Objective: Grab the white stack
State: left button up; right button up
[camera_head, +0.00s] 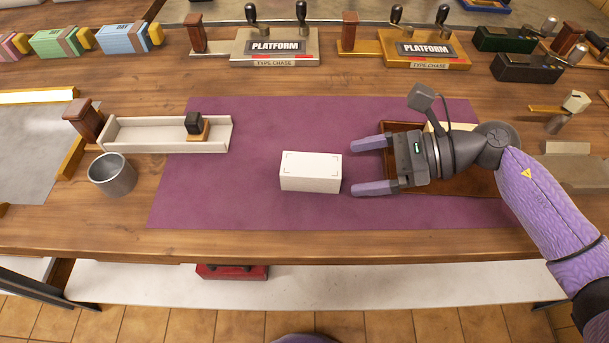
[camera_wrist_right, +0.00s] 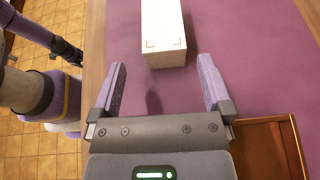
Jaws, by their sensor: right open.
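The white stack (camera_head: 310,172) is a white block with small corner marks on top. It lies on the purple mat (camera_head: 250,205) near the middle of the table. My right gripper (camera_head: 372,166) is open, to the right of the stack, with its two purple fingers pointing left toward it. A gap separates the fingertips from the stack. In the right wrist view the stack (camera_wrist_right: 163,35) stands ahead of the open fingers (camera_wrist_right: 162,85), with nothing between them. My left gripper does not show in the head view.
A brown wooden tray (camera_head: 390,182) lies under my right gripper. A long white tray (camera_head: 160,146) with a small dark-topped stamp and a grey metal cup (camera_head: 113,175) stand at the left. Two platform presses (camera_head: 274,47) are at the back. The mat left of the stack is clear.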

aim_at(319, 169)
jog(key=x, duration=0.7)
jog(key=shift+w+a+r, duration=0.1)
jog(key=shift+w+r, duration=0.05)
jog(key=shift+w, duration=0.05)
jog(key=shift+a, duration=0.1)
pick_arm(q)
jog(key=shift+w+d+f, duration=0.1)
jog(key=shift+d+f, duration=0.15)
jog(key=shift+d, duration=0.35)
pick_arm(e)
jog(key=shift+c, duration=0.3)
jog(key=shift+c, duration=1.3)
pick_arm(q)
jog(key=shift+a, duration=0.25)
pick_arm(e)
jog(key=c, duration=1)
